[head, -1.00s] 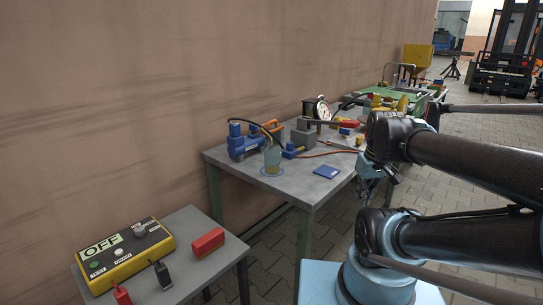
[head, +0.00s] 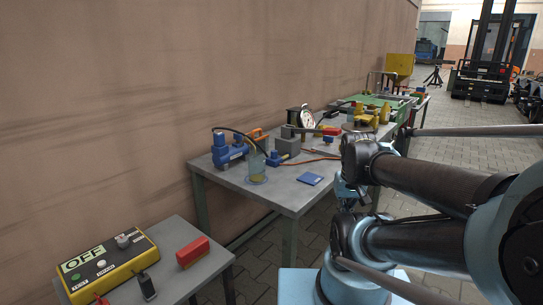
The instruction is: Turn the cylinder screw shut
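My gripper (head: 350,196) hangs below my wrist, to the right of the bench's near right corner in the picture. It is dark, small and partly hidden by my arm, and its fingers cannot be read. I see nothing held in it.
A blue pad (head: 309,179) lies near the bench's front edge. Red-handled tool (head: 322,130), gauge (head: 306,117) and orange hose are farther back. A yellow OFF control box (head: 105,262) and red block (head: 193,252) rest on the nearer table.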

